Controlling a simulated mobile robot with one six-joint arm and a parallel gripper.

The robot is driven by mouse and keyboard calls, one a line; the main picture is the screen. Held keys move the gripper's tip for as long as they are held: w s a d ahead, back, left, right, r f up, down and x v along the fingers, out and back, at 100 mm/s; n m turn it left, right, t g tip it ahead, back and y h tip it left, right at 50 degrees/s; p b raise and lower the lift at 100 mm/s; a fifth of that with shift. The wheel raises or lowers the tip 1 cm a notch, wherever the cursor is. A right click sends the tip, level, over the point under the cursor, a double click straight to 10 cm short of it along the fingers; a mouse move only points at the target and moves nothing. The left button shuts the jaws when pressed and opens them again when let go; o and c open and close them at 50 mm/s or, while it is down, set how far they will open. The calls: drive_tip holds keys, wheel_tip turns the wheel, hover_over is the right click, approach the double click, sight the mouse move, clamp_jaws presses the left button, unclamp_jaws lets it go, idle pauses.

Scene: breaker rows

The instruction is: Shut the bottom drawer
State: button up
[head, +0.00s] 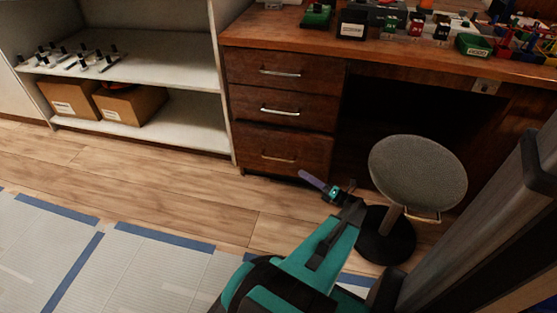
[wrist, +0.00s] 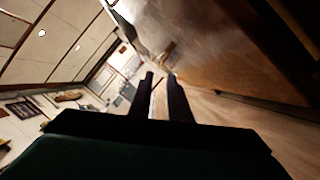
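The bottom drawer (head: 262,142) is the lowest of three dark wood drawers under the desk, with a brass-coloured handle (head: 278,157). Its front seems to stand slightly proud of the drawers above; how far is hard to tell. My gripper (head: 313,181) is in front of and below the drawer's right side, low over the floor, apparently apart from it. In the wrist view, my gripper's two dark fingers (wrist: 160,76) show a narrow gap with nothing between them. A brown wooden surface (wrist: 225,60) fills the upper right there, probably the drawer front.
A round grey stool (head: 418,168) stands right of my gripper, close to my arm. A white shelf (head: 175,118) with cardboard boxes (head: 130,103) is left of the drawers. The desk top (head: 275,28) holds several small items. The wooden floor (head: 160,165) before the drawers is clear.

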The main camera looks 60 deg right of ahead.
sight(279, 159)
drive_tip(key=shift+b+x, duration=2.55)
drive_tip(key=shift+x, duration=4.3)
clamp_jaws()
